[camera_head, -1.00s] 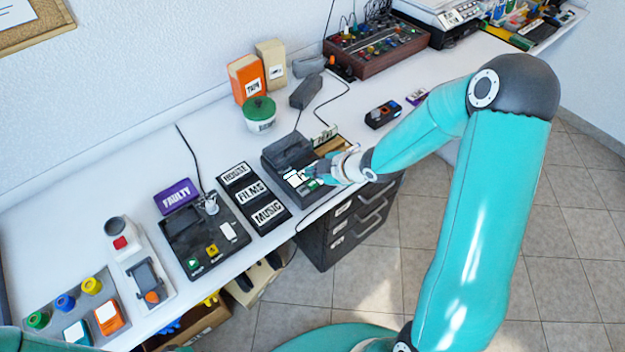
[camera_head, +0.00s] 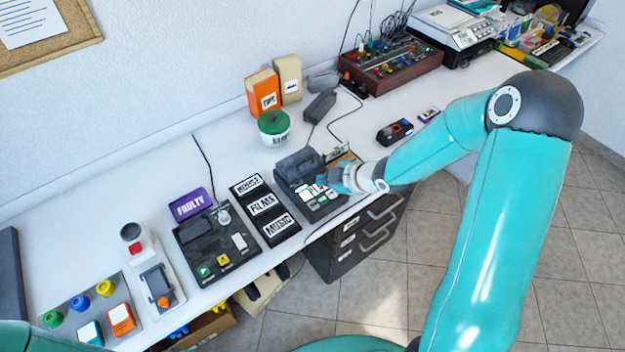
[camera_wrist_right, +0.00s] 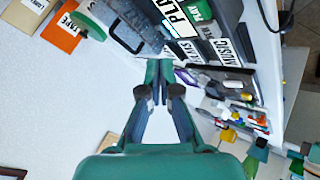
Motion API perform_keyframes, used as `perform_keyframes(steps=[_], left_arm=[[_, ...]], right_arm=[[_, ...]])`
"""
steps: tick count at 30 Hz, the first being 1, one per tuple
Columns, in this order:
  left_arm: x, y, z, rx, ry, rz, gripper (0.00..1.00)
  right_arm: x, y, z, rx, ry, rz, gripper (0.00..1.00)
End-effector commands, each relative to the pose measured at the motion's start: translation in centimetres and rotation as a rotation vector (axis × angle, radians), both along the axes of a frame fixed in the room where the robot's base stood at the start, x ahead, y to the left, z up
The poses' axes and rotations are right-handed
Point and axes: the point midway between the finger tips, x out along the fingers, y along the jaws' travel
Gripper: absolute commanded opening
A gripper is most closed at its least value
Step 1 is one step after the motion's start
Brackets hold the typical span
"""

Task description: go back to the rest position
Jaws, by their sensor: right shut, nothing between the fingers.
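My right gripper (camera_head: 336,181) is beside the black player device (camera_head: 296,166), near its white PLAY label and small buttons. In the right wrist view the gripper's fingers (camera_wrist_right: 159,72) are together with nothing between them. That view also shows the device (camera_wrist_right: 138,30) with its PLAY label just beyond the fingertips; I cannot tell whether they touch. My right arm reaches in from the lower right. My left gripper is not in view; only a teal part of mine shows at the lower left edge.
Labelled disc trays (camera_head: 263,205), a black FAULTY-side device (camera_head: 210,245) and a purple FAULTY box (camera_head: 190,204) stand to the left. A green-lidded tub (camera_head: 273,127) and an orange box (camera_head: 263,91) are behind. Drawers (camera_head: 352,238) stand below the table's front edge.

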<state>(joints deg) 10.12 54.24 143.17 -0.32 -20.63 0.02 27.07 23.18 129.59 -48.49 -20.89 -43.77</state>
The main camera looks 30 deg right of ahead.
Motion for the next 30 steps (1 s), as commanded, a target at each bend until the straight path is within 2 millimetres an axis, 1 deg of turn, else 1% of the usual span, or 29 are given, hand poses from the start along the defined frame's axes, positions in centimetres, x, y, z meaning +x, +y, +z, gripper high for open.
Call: perform_keyframes(steps=[5, 8, 11, 14, 15, 17, 18, 19, 20, 21, 22, 23, 24, 26, 27, 30], left_arm=[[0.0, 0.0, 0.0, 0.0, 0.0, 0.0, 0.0], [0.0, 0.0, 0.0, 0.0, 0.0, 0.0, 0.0], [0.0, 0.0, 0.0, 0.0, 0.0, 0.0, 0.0], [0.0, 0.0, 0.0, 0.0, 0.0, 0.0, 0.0], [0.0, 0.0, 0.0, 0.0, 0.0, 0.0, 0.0], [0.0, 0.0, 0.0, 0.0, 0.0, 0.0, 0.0], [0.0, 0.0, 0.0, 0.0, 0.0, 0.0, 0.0], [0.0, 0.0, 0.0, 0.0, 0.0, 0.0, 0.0], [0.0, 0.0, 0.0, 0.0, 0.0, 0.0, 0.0], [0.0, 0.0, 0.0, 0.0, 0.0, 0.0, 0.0], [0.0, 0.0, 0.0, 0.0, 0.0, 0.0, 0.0], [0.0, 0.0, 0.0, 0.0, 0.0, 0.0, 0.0], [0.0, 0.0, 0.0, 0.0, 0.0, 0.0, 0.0], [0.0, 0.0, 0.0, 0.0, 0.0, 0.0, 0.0], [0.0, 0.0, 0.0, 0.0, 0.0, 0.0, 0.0], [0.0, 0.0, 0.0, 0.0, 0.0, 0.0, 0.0]], right_arm=[[0.0, 0.1, 0.0, 0.0, -0.001, 0.001, 0.0], [0.2, 1.1, -0.2, 0.006, 0.003, 0.024, 0.0], [0.1, 3.8, -1.8, 0.028, 0.036, 0.074, 0.0], [-1.3, 7.9, -4.8, 0.083, 0.117, 0.124, 0.0], [-2.3, 9.9, -6.4, 0.117, 0.167, 0.127, 0.0], [-4.3, 12.8, -8.8, 0.184, 0.264, 0.101, 0.0], [-6.0, 14.6, -10.4, 0.235, 0.343, 0.059, 0.0], [-7.4, 15.9, -11.6, 0.275, 0.41, 0.013, 0.0], [-8.9, 17.0, -12.8, 0.312, 0.478, -0.042, 0.0], [-11.0, 18.3, -14.1, 0.358, 0.573, -0.13, 0.0], [-12.6, 19.1, -15.1, 0.389, 0.643, -0.203, 0.0], [-14.2, 19.7, -15.9, 0.417, 0.713, -0.291, 0.0], [-16.3, 20.2, -16.8, 0.448, 0.797, -0.42, 0.0], [-18.4, 20.1, -17.6, 0.49, 0.885, -0.618, 0.0], [-19.1, 19.8, -17.8, 0.516, 0.916, -0.741, 0.0], [-19.6, 19.1, -17.9, 0.567, 0.947, -0.948, 0.0]])
